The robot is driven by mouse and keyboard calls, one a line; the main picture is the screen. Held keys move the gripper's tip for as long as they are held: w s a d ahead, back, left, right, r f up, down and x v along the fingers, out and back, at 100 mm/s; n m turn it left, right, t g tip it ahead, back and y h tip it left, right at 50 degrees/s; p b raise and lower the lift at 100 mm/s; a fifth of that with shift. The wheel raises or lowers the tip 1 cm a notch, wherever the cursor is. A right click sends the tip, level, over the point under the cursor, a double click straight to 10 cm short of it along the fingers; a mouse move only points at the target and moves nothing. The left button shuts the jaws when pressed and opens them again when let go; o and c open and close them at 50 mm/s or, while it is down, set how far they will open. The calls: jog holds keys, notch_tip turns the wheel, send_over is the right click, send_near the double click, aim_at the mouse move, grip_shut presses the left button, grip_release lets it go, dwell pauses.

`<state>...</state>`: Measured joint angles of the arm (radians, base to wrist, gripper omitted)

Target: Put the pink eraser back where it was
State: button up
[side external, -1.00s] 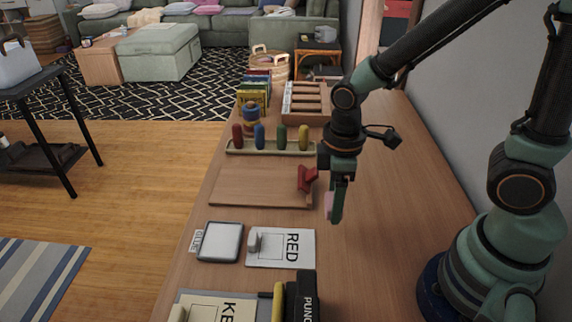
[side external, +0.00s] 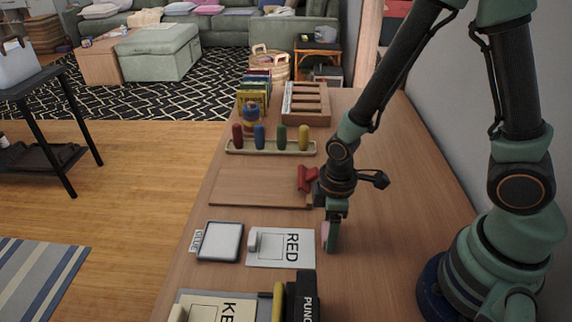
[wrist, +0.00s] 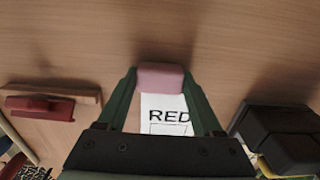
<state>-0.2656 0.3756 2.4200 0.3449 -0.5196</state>
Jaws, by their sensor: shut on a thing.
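The pink eraser (wrist: 160,78) is held between the two green fingers of my gripper (wrist: 160,84) in the wrist view. In the side external view my gripper (side external: 331,236) is low over the desk, just right of the white card marked RED (side external: 270,258). Only a small pink part of the eraser (side external: 325,232) shows there, beside the finger. I cannot tell whether the eraser touches the desk. The RED card also shows in the wrist view (wrist: 165,104), partly hidden by my gripper.
A wooden board (side external: 255,188) with a red piece (side external: 306,178) lies behind my gripper. A tray (side external: 270,148) holds several coloured pegs. The desk (side external: 395,210) to the right is clear.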

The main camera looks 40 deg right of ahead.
jog(key=shift+f, duration=0.1)
jog(key=o, duration=1.2)
jog(key=d+r+m+t, duration=0.2)
jog(key=d+r+m, duration=0.1)
jog(key=r, duration=0.9)
jog(key=w+d+r+m+t, duration=0.1)
jog(key=d+r+m+t, duration=0.2)
jog(key=r, duration=0.9)
jog(key=d+m, duration=0.1)
jog(key=m, duration=0.2)
jog(key=shift+w+d+r+t, duration=0.2)
jog(key=shift+r+t, duration=0.1)
jog(key=shift+r, duration=0.1)
